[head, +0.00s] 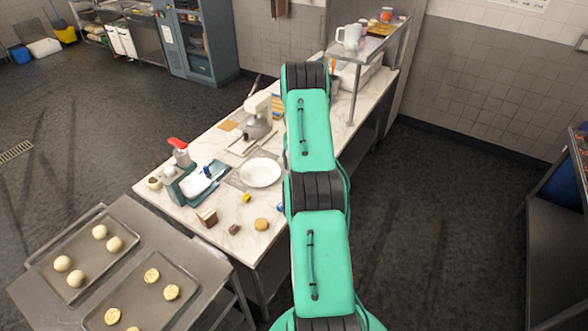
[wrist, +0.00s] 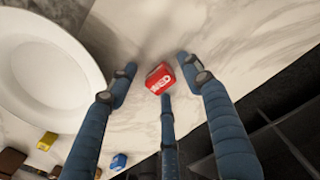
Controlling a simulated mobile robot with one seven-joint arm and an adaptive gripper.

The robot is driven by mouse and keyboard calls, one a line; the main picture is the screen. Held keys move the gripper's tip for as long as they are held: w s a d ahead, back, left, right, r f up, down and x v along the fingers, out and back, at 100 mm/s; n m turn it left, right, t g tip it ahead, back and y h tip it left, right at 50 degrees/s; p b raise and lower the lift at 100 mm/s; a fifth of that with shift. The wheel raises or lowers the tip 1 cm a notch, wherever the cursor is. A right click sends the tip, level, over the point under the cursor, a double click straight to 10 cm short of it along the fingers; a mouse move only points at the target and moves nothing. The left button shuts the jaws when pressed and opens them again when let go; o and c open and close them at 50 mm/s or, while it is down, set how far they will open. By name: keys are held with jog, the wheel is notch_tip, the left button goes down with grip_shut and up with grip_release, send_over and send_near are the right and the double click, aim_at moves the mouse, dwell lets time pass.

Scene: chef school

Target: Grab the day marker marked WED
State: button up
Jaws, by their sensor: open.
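A small red block (wrist: 159,79) with white lettering, apparently the WED day marker, lies on the marble counter in the wrist view; the letters are too small to read surely. My gripper (wrist: 156,66) is open, with one finger left of the red block, one right of it and a third just below it in the picture. No clear grip on the block shows. In the head view my arm hides the red block and the gripper. A blue block (wrist: 119,162) and a yellow block (wrist: 47,141) lie farther off.
A white plate (wrist: 50,75) is left of my gripper; it also shows in the head view (head: 260,173). The counter's edge (wrist: 250,105) is close on the right. A stand mixer (head: 259,117) and a scale (head: 196,183) stand on the counter.

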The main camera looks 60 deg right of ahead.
jog(key=shift+c, duration=0.5)
jog(key=c, duration=1)
jog(key=shift+r, duration=0.25)
jog(key=shift+r, duration=0.95)
jog(key=shift+s+a+r+b, duration=0.2)
jog(key=shift+a+r+b, duration=0.15)
jog(key=shift+r, duration=0.25)
jog(key=s+a, duration=0.3)
jog(key=a, duration=0.1)
jog(key=s+a+r+b, duration=0.1)
jog(key=s+a, duration=0.2)
jog(key=a, duration=0.1)
jog(key=s+a, duration=0.3)
jog(key=a, duration=0.1)
jog(key=shift+a+r, duration=0.1)
jog(key=shift+r, duration=0.15)
